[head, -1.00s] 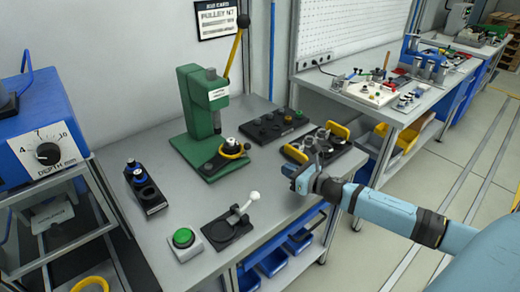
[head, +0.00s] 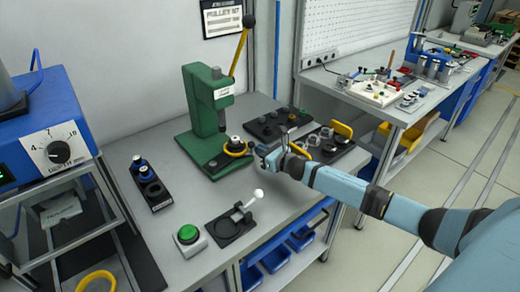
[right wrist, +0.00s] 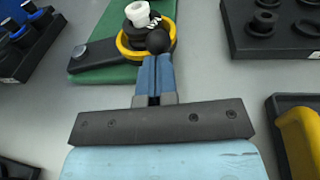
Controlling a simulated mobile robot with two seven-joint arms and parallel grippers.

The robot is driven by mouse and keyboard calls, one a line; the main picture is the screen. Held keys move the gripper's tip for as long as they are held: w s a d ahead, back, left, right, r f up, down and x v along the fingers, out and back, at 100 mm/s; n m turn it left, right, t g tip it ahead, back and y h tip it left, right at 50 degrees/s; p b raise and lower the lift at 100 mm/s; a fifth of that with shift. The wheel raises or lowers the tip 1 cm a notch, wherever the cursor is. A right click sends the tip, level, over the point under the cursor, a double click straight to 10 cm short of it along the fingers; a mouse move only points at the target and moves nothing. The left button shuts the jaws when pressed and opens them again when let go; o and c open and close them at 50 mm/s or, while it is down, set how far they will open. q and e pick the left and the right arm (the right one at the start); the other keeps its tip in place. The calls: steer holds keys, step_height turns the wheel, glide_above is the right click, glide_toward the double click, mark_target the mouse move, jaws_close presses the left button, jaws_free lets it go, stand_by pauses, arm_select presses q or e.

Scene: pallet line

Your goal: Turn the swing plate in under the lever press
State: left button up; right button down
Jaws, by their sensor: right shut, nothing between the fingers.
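The green lever press (head: 203,112) stands on the bench, its long yellow lever (head: 241,50) with a black knob raised. The swing plate is at the front of the press base; its yellow ring (head: 236,150) holds a black and white part. In the right wrist view its dark arm (right wrist: 98,53) runs from a round pivot at left to the yellow ring (right wrist: 126,50), with a black ball knob (right wrist: 158,41) on the near side. My right gripper (head: 263,150) is shut and empty, its fingertips (right wrist: 158,60) right at the knob; I cannot tell whether they touch. My left gripper is not in view.
A black tray with parts (head: 279,125) and a tray with yellow handles (head: 342,130) lie right of the press. A black holder (head: 150,185), a green button (head: 188,234) and a white-knobbed lever fixture (head: 235,222) sit nearer. Bare bench lies between.

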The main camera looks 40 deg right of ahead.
steer(key=shift+w+a, duration=0.1)
steer(key=shift+w, duration=0.2)
